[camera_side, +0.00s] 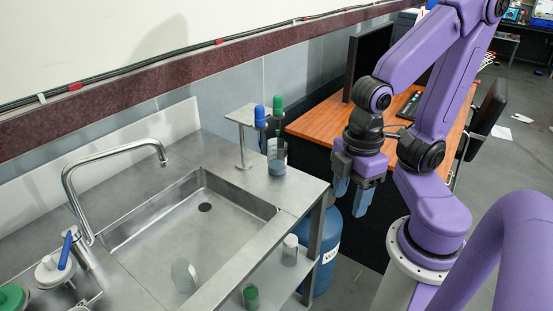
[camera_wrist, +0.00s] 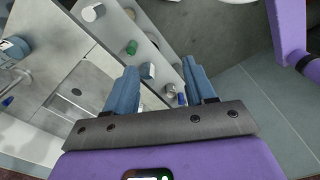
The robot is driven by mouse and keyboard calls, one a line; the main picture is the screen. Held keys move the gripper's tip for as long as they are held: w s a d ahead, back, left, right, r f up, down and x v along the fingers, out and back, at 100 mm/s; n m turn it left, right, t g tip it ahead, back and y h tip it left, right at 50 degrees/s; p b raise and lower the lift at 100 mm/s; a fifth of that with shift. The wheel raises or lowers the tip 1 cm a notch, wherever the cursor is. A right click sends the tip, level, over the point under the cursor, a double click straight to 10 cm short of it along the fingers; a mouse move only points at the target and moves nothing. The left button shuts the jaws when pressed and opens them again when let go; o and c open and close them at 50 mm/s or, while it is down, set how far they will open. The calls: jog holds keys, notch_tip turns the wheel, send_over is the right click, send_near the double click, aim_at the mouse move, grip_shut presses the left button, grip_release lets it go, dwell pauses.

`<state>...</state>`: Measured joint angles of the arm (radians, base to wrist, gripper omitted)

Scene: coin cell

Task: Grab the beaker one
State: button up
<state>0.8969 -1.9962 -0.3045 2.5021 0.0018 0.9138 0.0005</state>
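A clear glass beaker-like vessel (camera_side: 276,160) with a greyish lower part stands on the metal counter, below the small stand with blue and green tops. A second clear vessel (camera_side: 184,275) is in the sink, seemingly tilted. I cannot tell which one is "beaker one". My gripper (camera_side: 352,194) hangs fingers-down to the right of the counter, apart from both vessels. Its two blue-grey fingers are spread with nothing held. In the wrist view the gripper (camera_wrist: 160,66) also shows a gap between the fingers. A small pale cylinder (camera_wrist: 148,71) appears beyond that gap; which item it is, I cannot tell.
The stand (camera_side: 244,140) holds a blue-topped item (camera_side: 260,117) and a green-topped one (camera_side: 278,106). A white-topped container (camera_side: 290,249) and a green one (camera_side: 250,296) sit on the lower shelf. The faucet (camera_side: 110,158) arches over the sink (camera_side: 150,235). A wooden desk (camera_side: 325,122) stands behind.

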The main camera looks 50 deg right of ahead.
jog(key=o, duration=0.6)
jog(key=shift+c, duration=0.2)
jog(key=shift+f, duration=0.1)
